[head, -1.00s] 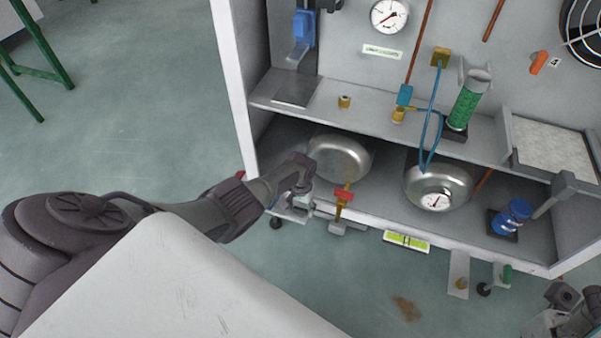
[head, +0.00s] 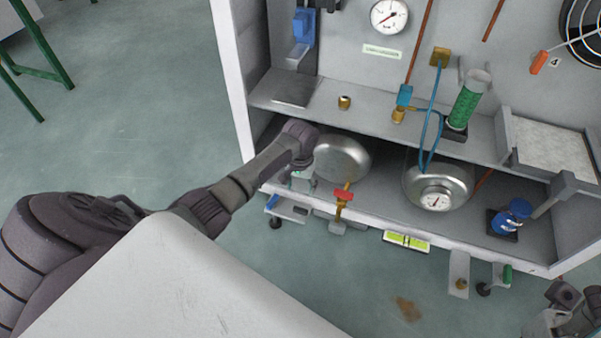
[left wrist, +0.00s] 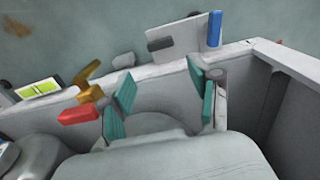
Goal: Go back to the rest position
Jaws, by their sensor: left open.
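My left gripper (head: 303,178) is at the front left of the generator cabinet's lower compartment, in front of the left silver tank (head: 342,159). In the left wrist view its teal fingertips (left wrist: 157,90) stand apart with nothing between them. The red-handled brass valve (head: 343,196) is beside the gripper and apart from it in the head view; its red handle (left wrist: 78,115) also shows close to one finger in the left wrist view. My right gripper (head: 565,310) is partly in view at the lower right corner; its jaws are unclear.
The cabinet shelf (head: 375,117) lies above my left gripper, and the white side wall (head: 233,85) is to its left. A yellow-green level (head: 406,241) is on the cabinet's front edge. A second tank (head: 437,188) stands to the right. Open floor (head: 130,120) lies to the left.

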